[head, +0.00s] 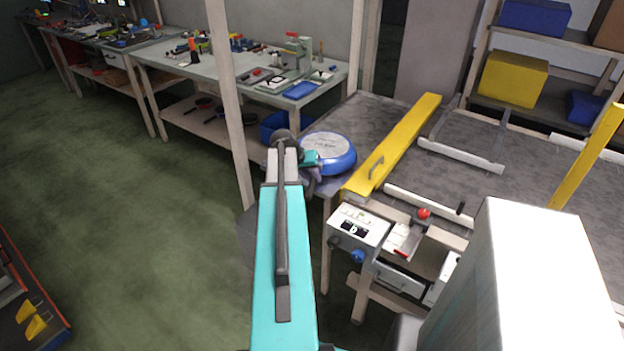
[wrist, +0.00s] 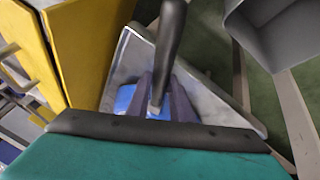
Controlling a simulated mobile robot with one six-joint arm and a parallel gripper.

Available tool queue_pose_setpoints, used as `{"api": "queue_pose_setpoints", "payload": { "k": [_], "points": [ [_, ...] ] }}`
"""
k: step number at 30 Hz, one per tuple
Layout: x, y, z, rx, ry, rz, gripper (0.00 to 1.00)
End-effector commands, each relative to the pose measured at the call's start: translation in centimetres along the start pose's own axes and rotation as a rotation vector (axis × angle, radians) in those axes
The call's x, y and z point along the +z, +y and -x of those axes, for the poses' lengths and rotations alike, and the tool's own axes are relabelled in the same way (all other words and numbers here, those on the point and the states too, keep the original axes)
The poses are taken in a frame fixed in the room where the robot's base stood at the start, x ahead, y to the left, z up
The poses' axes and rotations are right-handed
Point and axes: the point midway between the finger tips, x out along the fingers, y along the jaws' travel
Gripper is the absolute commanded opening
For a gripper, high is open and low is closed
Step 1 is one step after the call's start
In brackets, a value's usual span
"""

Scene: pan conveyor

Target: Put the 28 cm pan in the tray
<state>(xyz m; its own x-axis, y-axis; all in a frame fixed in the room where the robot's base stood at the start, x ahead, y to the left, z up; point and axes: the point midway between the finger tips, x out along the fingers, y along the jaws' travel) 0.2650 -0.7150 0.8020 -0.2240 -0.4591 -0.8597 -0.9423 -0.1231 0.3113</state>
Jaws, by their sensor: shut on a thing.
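The pan (head: 328,150) is blue with a pale grey round face carrying faint marks, and shows at the left end of the conveyor table in the head view. My gripper (head: 308,166) is at its left side, partly hidden by my teal arm. In the wrist view my gripper (wrist: 157,98) has its purple fingers shut on the dark pan handle (wrist: 171,40). I cannot tell which container is the tray, nor whether the pan touches the table.
A yellow beam (head: 395,145) with a handle crosses the grey table (head: 375,112) just right of the pan. A control box (head: 357,226) stands in front. A grey bin (wrist: 275,30) shows in the wrist view. A workbench (head: 190,72) with tools stands behind; green floor lies open at left.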

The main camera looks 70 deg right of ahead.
Motion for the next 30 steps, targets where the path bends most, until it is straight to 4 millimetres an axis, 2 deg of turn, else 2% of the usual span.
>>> {"api": "queue_pose_setpoints", "payload": {
  "k": [6, 13, 14, 15, 25, 30],
  "points": [
    [0.4, -0.3, -0.8, -0.001, 0.001, 0.001, 0.0],
    [0.5, -0.4, -0.9, -0.001, -0.001, 0.001, 0.0],
    [0.7, -0.5, -1.1, -0.002, -0.008, 0.003, 0.23],
    [0.7, -0.5, -1.1, -0.002, -0.008, 0.003, 0.28],
    [0.6, -0.5, -0.8, -0.002, -0.003, 0.002, 0.28],
    [0.6, -0.5, 0.1, -0.002, -0.002, 0.002, 0.28]
  ]
}}
